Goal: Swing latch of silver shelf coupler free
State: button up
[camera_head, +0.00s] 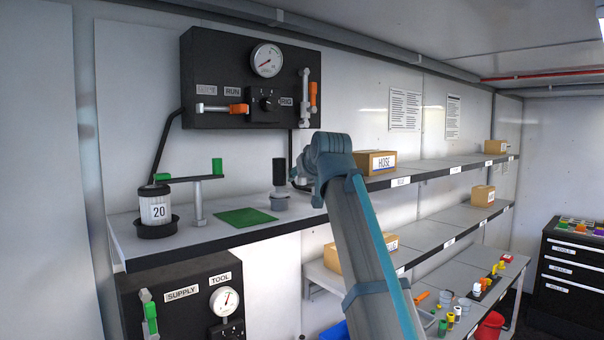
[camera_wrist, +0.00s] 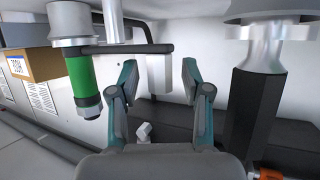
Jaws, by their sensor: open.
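The wrist view looks upside down. A coupler with a green body (camera_wrist: 78,75) and silver collars hangs at the left. A dark latch bar (camera_wrist: 115,48) runs sideways from it and ends in a grey block (camera_wrist: 154,62). My gripper (camera_wrist: 160,82) is open, with one finger on each side of this block; I cannot tell whether either finger touches it. In the head view my arm hides the coupler, and the fingers are not clear. A black-handled fitting with a silver neck (camera_wrist: 258,75) stands at the right; it also shows on the upper shelf (camera_head: 279,174).
A HOSE box (camera_head: 375,163) sits right of my arm on the upper shelf. A green mat (camera_head: 246,217), a silver post with a green-ended bar (camera_head: 198,198) and a canister marked 20 (camera_head: 155,208) stand left. A black gauge panel (camera_head: 245,85) hangs above.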

grip_shut()
jog(key=shift+d+f+n+y+b, duration=0.1)
jog(key=shift+n+y+b, duration=0.2)
jog(key=shift+b, duration=0.1)
jog(key=shift+s+d+f+n+g+y+b, duration=0.15)
jog(key=shift+d+n+g+y+b, duration=0.2)
jog(key=shift+n+g+y+b, duration=0.4)
jog(key=n+g+y+b, duration=0.1)
jog(key=d+n+g+y+b, duration=0.1)
jog(key=n+b, duration=0.1)
jog(key=n+g+y+b, duration=0.1)
jog(key=y+b, duration=0.1)
jog(key=shift+s+d+n, duration=0.25)
jog(key=shift+d, duration=0.05)
jog(key=n+g+y+b, duration=0.1)
jog(key=g+b, duration=0.1)
jog(key=d+n+g+y+b, duration=0.1)
jog(key=n+g+b, duration=0.1)
jog(key=shift+d+n, duration=0.15)
jog(key=shift+n, duration=0.15)
jog(key=shift+d+r+n+g+y+b, duration=0.15)
jog(key=shift+d+n+g+b, duration=0.2)
jog(key=shift+n+g+b, duration=0.55)
jog(key=shift+d+r+n+g+y+b, duration=0.1)
jog(key=shift+d+n+g+b, duration=0.4)
jog(key=shift+n+g, duration=0.65)
jog(key=shift+s+a, duration=0.1)
